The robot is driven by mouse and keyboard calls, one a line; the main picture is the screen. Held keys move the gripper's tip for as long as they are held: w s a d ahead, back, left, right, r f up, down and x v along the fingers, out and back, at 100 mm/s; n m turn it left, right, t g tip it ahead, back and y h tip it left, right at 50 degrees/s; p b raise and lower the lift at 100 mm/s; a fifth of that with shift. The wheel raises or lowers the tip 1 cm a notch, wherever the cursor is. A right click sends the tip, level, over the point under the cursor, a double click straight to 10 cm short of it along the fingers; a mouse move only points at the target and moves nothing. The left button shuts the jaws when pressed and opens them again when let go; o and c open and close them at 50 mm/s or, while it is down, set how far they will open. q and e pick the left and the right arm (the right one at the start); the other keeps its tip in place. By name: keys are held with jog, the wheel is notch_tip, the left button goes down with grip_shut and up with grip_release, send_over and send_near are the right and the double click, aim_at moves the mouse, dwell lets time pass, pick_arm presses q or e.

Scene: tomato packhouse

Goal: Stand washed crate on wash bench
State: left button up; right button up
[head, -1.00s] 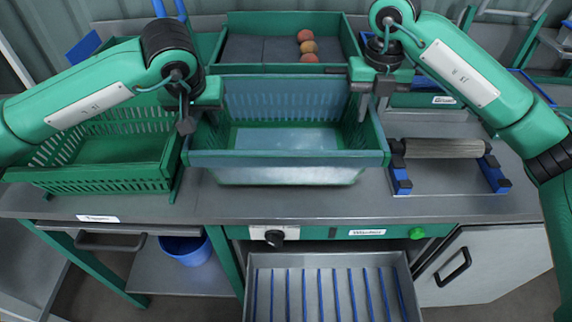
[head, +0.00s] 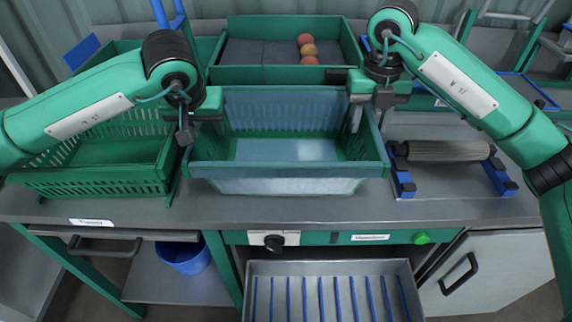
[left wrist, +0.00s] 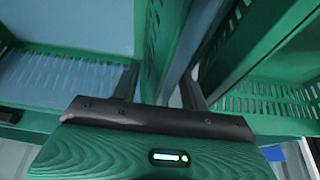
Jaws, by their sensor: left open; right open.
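The crate (head: 290,171) is blue-green with slotted sides and a pale, wet-looking sheen. It stands upright and level in the middle of the grey wash bench (head: 240,209), and looks empty. My left gripper (head: 198,130) is open at its left rim. In the left wrist view, its open fingers (left wrist: 160,88) lie on either side of the crate's wall (left wrist: 154,45). My right gripper (head: 366,116) is open at the crate's right rim. Whether the fingers touch the walls cannot be told. The crate's underside is hidden.
A green slotted crate (head: 95,180) stands close on the left. A green tray (head: 285,77) with several tomatoes (head: 307,48) is behind. A roller on blue supports (head: 403,183) is close on the right. An open drawer (head: 330,268) juts out below the bench front.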

pick_arm(q)
jog(key=v, duration=1.1)
jog(key=shift+s+r, duration=0.15)
jog(key=shift+r, duration=0.1)
pick_arm(e)
jog(key=shift+r, duration=0.1)
notch_tip(320, 180, up, 12)
dwell(0.4)
